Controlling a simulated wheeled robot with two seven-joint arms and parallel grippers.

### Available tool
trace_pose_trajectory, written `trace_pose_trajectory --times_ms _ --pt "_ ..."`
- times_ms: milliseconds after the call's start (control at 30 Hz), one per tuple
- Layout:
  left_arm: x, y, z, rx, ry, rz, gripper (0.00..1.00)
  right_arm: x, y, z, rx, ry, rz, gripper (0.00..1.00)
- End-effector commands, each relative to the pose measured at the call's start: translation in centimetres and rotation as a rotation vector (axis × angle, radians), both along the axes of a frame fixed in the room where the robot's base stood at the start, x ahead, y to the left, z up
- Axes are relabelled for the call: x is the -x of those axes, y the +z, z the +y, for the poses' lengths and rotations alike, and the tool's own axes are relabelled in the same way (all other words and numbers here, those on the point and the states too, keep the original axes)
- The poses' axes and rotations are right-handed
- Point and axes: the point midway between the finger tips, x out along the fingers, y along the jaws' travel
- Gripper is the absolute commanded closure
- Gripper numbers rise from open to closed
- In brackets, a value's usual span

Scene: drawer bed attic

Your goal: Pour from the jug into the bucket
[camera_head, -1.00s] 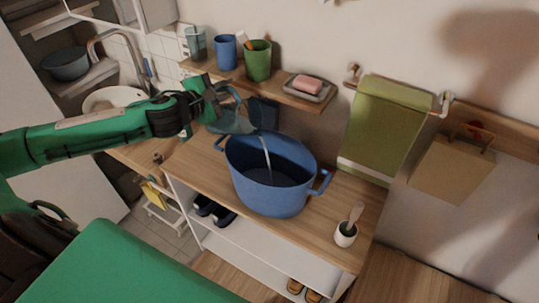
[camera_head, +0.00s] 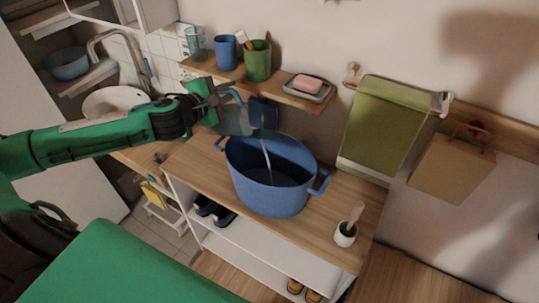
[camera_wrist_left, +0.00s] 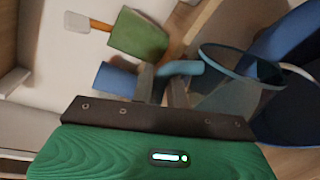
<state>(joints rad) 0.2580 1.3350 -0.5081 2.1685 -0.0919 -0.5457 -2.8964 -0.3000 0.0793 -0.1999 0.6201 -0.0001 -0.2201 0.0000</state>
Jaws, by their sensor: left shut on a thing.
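The blue bucket (camera_head: 270,190) stands upright on the wooden top of a low shelf unit, with two side handles. The see-through bluish jug (camera_head: 233,120) is tilted above the bucket's left rim. A thin pale stream runs from it into the bucket, and dark liquid shows at the bottom. My left gripper (camera_head: 217,96) is shut on the jug's handle. In the left wrist view the gripper (camera_wrist_left: 165,88) closes around the blue handle, with the jug (camera_wrist_left: 235,85) to its right and part of the bucket (camera_wrist_left: 300,60) beyond. My right gripper is not in view.
A wall shelf behind holds a blue cup (camera_head: 226,52), a green cup (camera_head: 257,60) and a soap dish (camera_head: 308,88). A green towel (camera_head: 380,125) hangs at right. A white pot with a brush (camera_head: 346,232) stands right of the bucket. A sink (camera_head: 115,100) is at left.

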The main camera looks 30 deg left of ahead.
Motion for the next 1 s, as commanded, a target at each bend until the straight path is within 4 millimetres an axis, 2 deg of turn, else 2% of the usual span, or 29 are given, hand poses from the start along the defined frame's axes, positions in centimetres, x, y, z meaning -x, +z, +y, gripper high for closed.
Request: trace_pose_trajectory --times_ms 1000 --pt "0.04 -0.47 -0.64 -0.046 -0.001 -0.005 1.0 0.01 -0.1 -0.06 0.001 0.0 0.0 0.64"
